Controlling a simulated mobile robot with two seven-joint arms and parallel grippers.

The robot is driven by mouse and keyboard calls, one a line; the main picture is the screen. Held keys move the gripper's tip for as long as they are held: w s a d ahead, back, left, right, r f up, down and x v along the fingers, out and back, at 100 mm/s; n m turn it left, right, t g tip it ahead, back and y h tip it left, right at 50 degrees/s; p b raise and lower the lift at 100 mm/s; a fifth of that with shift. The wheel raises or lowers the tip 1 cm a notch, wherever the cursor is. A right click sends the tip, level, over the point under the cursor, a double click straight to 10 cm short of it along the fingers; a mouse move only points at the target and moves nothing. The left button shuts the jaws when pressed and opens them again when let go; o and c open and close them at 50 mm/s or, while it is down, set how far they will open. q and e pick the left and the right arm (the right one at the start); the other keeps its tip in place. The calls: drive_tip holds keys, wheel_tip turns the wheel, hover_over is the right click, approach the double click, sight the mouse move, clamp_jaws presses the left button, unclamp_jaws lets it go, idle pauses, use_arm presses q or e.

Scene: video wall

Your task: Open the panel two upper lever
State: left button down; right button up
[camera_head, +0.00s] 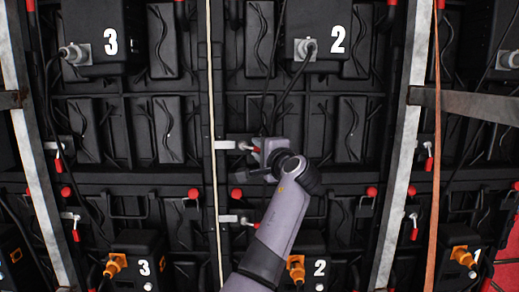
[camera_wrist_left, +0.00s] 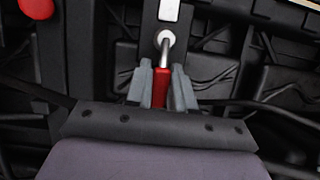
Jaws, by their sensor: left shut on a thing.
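The panel two upper lever shows its red handle (camera_head: 256,150) and its pale bracket (camera_head: 225,144) on the dark panel, left of and below the black box marked 2 (camera_head: 320,38). My left gripper (camera_head: 262,158) is at this lever, its arm rising from the bottom of the head view. In the left wrist view the grey fingers (camera_wrist_left: 160,88) are shut around the red handle (camera_wrist_left: 160,80). A short metal rod (camera_wrist_left: 164,52) joins the handle to a round pale pivot. My own wrist hides part of the lever's surroundings in the head view. My right gripper is not in view.
A lower lever (camera_head: 230,218) with a red handle sits below. A red knob (camera_head: 236,193) sits between the levers, and another (camera_wrist_left: 37,8) is at the wrist view's upper left. Black cables and a thin pale vertical cord (camera_head: 214,100) run close by.

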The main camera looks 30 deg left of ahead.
use_arm(q)
drive_tip(key=shift+n, duration=0.3)
drive_tip(key=c, duration=1.1)
unclamp_jaws()
drive_tip(key=shift+o, duration=0.2)
drive_tip(key=v, duration=0.7)
drive_tip(key=shift+r+b, duration=0.15)
drive_tip(key=shift+b, duration=0.15)
drive_tip(key=shift+d, duration=0.1)
